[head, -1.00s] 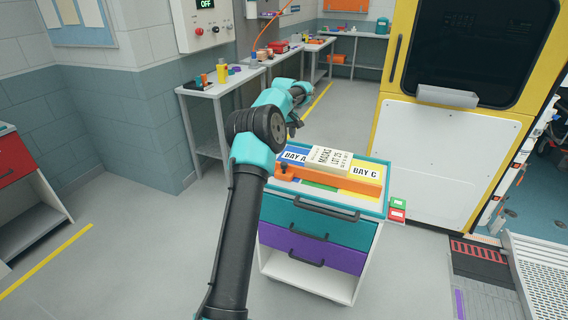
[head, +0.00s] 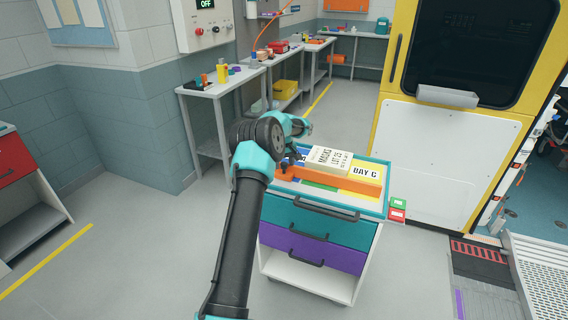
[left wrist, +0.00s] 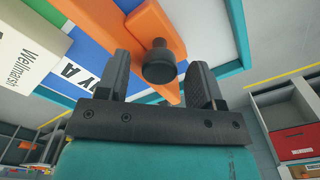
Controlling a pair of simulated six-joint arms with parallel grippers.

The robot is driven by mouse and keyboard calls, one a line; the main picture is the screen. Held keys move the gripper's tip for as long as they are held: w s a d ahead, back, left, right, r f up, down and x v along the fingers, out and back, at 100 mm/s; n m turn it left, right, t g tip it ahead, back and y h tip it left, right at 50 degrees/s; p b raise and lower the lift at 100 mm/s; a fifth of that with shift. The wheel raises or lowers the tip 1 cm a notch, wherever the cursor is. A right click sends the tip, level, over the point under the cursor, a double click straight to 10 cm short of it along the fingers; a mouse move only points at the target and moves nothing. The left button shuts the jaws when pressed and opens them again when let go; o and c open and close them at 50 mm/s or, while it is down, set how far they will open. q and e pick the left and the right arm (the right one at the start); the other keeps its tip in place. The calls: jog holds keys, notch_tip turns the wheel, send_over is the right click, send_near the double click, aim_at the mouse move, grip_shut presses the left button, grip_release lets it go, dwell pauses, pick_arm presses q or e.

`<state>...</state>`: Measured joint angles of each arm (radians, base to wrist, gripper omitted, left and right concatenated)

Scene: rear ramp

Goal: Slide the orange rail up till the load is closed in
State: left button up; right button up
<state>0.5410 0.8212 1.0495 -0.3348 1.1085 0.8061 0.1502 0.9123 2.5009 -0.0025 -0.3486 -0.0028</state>
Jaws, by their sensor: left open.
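The orange rail (head: 340,185) lies along the near side of the cart's top, in front of the load. The load is a white box marked MASKS (head: 329,160); it sits on the coloured bays, and part of it shows in the left wrist view (left wrist: 28,62). My left gripper (head: 289,160) is over the rail's left end. In the left wrist view the gripper (left wrist: 160,78) is open, and the rail's black knob (left wrist: 159,66) appears between its two fingers. I cannot tell whether they touch it. My right gripper is out of view.
The cart's teal rim (head: 375,213) surrounds the bays. The yellow BAY C area (head: 362,172) is bare to the right of the box. Small red and green boxes (head: 397,209) sit at the cart's right side. A bench (head: 221,89) stands behind left.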

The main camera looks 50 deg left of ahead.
pick_arm(q)
grip_shut()
dwell(0.6)
